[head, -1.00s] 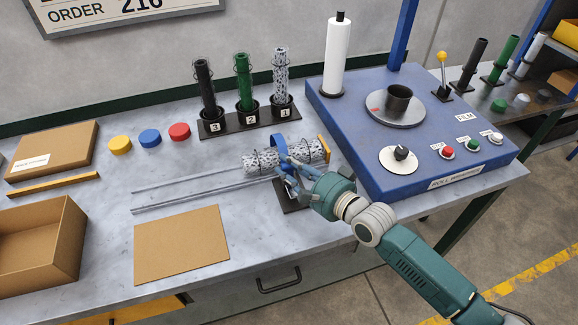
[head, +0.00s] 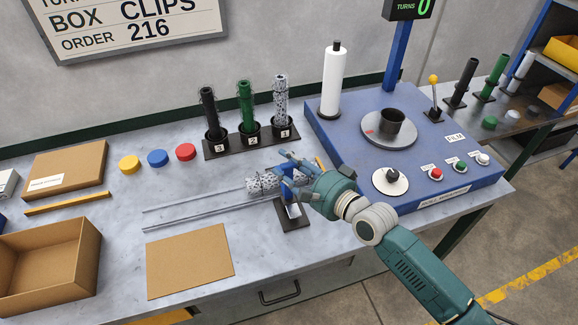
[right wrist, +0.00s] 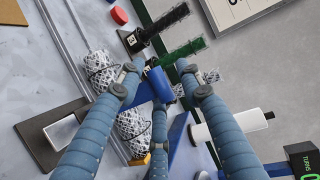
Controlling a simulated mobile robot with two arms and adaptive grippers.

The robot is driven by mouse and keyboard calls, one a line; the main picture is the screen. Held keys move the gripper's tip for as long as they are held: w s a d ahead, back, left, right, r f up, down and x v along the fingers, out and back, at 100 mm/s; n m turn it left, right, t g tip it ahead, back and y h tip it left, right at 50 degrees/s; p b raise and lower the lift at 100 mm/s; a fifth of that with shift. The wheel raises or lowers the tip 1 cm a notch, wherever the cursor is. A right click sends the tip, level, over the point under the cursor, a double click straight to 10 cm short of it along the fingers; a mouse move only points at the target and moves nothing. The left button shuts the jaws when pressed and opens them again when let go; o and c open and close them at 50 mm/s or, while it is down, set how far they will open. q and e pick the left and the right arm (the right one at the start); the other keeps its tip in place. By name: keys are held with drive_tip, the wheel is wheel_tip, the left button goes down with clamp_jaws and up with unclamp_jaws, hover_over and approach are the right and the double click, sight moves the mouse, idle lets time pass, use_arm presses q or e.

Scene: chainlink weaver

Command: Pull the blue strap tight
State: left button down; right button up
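A roll with a black-and-white mesh cover (head: 262,181) lies across a small dark stand (head: 293,222) near the table's front, and also shows in the right wrist view (right wrist: 101,70). The blue strap (right wrist: 158,85) rises beside the roll, between my right fingers. In the head view the strap (head: 288,190) is partly hidden by them. My right gripper (head: 287,168) is over the roll; in the right wrist view its fingers (right wrist: 157,70) are spread, with a gap on either side of the strap. I see no clear grip on it. My left gripper is not in view.
Two thin grey rods (head: 205,209) run left from the roll. A blue machine base (head: 345,135) stands close on the right. A numbered holder (head: 218,148) with upright rolls stands behind. A cardboard sheet (head: 190,260) and an open box (head: 45,265) lie front left.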

drive_tip(key=shift+s+a, duration=0.1)
drive_tip(key=shift+s+d, duration=0.3)
drive_tip(key=shift+d, duration=0.05)
drive_tip(key=v, duration=1.1)
